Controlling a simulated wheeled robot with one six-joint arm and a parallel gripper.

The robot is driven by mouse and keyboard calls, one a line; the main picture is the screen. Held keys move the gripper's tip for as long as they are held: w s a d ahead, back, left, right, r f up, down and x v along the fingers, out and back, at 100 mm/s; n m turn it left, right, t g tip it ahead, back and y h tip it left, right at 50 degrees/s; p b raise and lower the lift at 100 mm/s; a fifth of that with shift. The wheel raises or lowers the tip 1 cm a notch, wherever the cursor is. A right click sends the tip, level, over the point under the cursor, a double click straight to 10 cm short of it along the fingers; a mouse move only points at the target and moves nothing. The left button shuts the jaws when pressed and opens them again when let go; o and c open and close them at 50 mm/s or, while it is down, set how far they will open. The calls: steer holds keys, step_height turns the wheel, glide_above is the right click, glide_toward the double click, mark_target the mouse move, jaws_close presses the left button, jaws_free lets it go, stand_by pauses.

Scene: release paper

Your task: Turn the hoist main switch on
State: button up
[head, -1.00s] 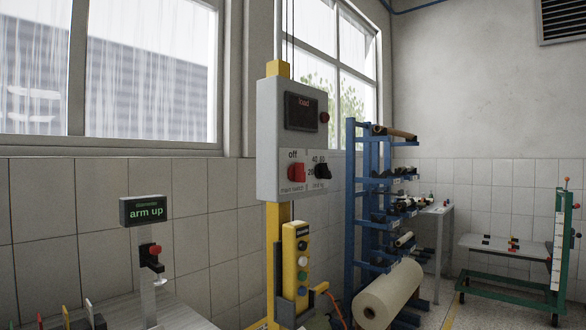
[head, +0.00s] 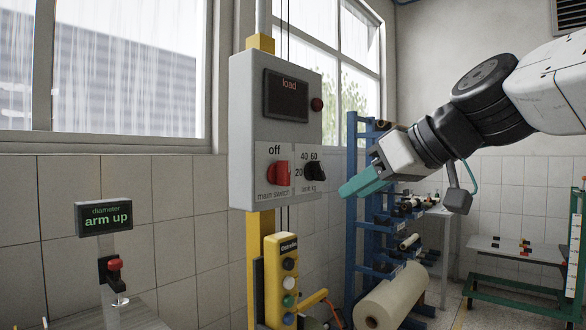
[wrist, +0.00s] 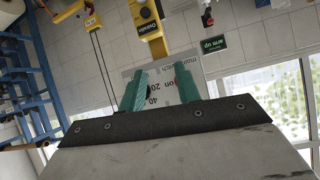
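The red main switch (head: 279,173) is on the front of a grey hoist control box (head: 240,130), with the word "off" above it. A black limit knob (head: 315,171) sits just to its right. My gripper (head: 347,188) reaches in from the right, with its green fingertips to the right of the box and apart from the red switch. In the wrist view my gripper (wrist: 158,80) is open and empty, with two green fingers spread before the labelled panel (wrist: 166,72). The black knob shows partly beside the left finger there; the red switch is not clearly visible.
A yellow pendant (head: 280,270) with several buttons hangs below the box. A blue rack (head: 352,200) with rolls stands behind my gripper, a large paper roll (head: 392,293) low in it. A "diameter arm up" display (head: 104,218) stands at left.

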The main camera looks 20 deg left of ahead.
steer(key=n+y, duration=0.2)
glide_toward(289, 168)
steer(key=a+f, duration=0.1)
steer(key=a, duration=0.1)
steer(key=x, duration=0.7)
steer(key=shift+w+a, duration=0.15)
steer(key=shift+w, duration=0.25)
jaws_close()
